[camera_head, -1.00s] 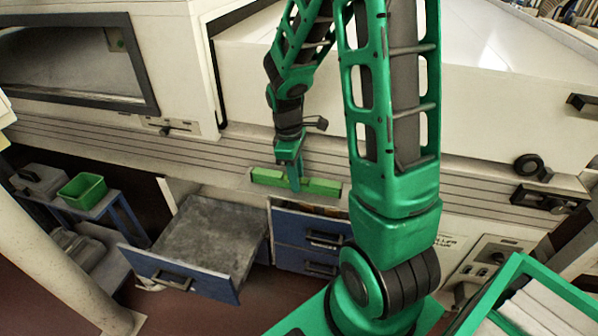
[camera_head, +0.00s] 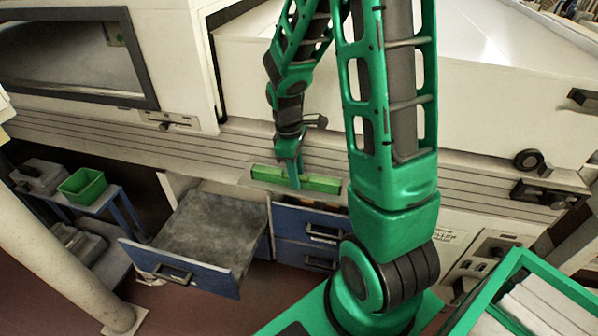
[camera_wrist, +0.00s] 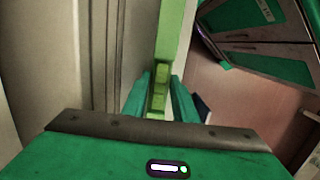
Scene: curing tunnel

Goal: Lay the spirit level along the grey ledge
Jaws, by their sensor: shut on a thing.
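The spirit level is a long bright green bar (camera_head: 325,184), held lengthwise along the front of the machine in the head view. It also shows in the wrist view (camera_wrist: 174,30), running away from my gripper. My gripper (camera_head: 292,178) is shut on it near its middle, with a green finger on either side in the wrist view (camera_wrist: 159,103). The grey ledge (camera_head: 246,184) is a narrow strip under and around the level, roughly parallel to it. I cannot tell whether the level touches the ledge. My gripper hides part of both.
An open drawer (camera_head: 215,225) juts out below and left of the ledge, beside blue closed drawers (camera_head: 305,222). A green bin (camera_head: 83,186) stands on a blue-legged table at left. A pale pillar (camera_head: 45,240) stands at front left. The cream machine wall rises behind.

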